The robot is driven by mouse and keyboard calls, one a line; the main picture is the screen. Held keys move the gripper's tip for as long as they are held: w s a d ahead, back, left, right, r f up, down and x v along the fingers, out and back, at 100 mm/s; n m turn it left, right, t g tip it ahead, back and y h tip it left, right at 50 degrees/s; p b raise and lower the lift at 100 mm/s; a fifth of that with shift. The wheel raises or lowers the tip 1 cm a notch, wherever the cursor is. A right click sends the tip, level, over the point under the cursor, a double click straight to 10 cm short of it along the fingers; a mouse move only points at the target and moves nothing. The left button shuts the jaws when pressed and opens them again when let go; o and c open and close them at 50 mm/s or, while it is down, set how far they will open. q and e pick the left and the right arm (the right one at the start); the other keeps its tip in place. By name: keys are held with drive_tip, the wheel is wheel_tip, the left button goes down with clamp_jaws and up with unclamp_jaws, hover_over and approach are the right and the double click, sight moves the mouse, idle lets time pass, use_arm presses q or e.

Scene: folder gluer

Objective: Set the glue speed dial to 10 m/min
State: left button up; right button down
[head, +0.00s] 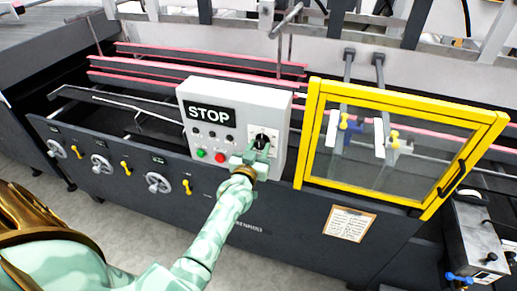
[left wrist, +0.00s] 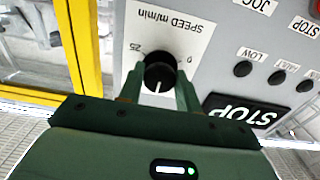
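The speed dial is a black round knob (head: 262,139) on the right part of the light grey control panel (head: 240,97). In the left wrist view the dial (left wrist: 158,70) appears upside down on a white plate marked "SPEED m/min", with 25 at the left and 0 at the right. Its white pointer line points down in that view, between the two end marks. My left gripper (head: 255,153) is at the dial, and in the left wrist view its green fingers (left wrist: 159,88) lie close against both sides of the knob. My right gripper is not in view.
The panel also has a STOP sign (head: 208,113), a green button (head: 200,153), a red button (head: 220,157) and small black buttons. A yellow-framed clear guard (head: 400,148) stands just right of the panel. Handwheels (head: 158,183) and yellow levers line the machine's front.

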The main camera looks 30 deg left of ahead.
use_arm(q)
drive_tip(key=shift+c, duration=1.2)
drive_tip(key=shift+r+n+p, duration=0.1)
drive_tip(key=shift+n+p, duration=0.6)
drive_tip(key=shift+n, duration=0.3)
drive_tip(key=n+p, duration=0.1)
drive_tip(key=n, duration=0.1)
drive_tip(key=shift+n, duration=0.3)
drive_tip(key=n+p, duration=0.1)
drive_tip(key=n, duration=0.2)
drive_tip(key=shift+n, duration=0.3)
drive_tip(key=shift+n+p, duration=0.35)
drive_tip(key=shift+n, duration=1.55)
